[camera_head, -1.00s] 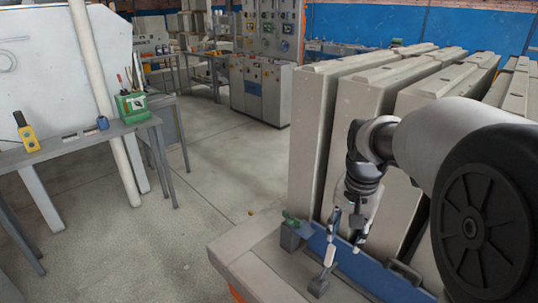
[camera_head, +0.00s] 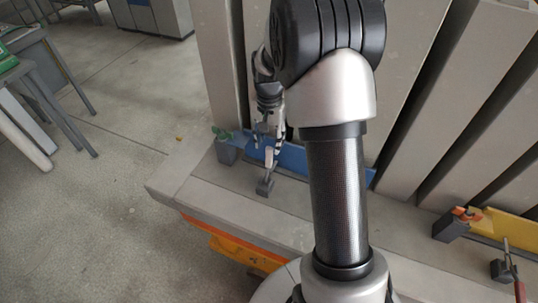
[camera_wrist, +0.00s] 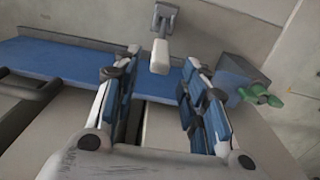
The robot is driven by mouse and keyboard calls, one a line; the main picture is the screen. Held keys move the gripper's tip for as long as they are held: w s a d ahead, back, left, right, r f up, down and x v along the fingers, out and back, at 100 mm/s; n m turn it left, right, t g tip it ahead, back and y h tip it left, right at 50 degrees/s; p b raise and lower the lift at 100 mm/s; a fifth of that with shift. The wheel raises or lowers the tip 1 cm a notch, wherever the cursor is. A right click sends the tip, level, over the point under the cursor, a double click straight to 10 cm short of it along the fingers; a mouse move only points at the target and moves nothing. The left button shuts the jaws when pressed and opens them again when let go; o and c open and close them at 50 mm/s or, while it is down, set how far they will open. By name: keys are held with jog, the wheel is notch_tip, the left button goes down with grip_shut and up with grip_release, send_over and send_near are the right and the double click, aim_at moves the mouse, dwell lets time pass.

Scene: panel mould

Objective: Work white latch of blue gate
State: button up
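The blue gate (camera_head: 298,160) is a low blue strip at the foot of the pale panels, and it crosses the wrist view (camera_wrist: 60,62) on the left. The white latch (camera_head: 270,158) is a short white lever on a grey base in front of the gate. In the wrist view the white latch (camera_wrist: 160,54) shows just beyond the fingertips, between them in the picture. My gripper (camera_head: 269,142) is above and close to the latch, pointing down. In the wrist view my gripper (camera_wrist: 159,75) is open, its fingers apart with nothing between them. I cannot tell whether it touches the latch.
A grey post with a green knob (camera_head: 223,134) stands at the gate's left end, close to one finger in the wrist view (camera_wrist: 262,96). A yellow gate (camera_head: 508,226), an orange knob (camera_head: 466,214) and a red latch (camera_head: 519,291) are at right.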

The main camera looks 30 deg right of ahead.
aim_at(269, 148)
notch_tip(269, 148, down, 6)
jog(key=shift+f+b, duration=0.1)
jog(key=shift+b, duration=0.45)
grip_shut()
dwell(0.5)
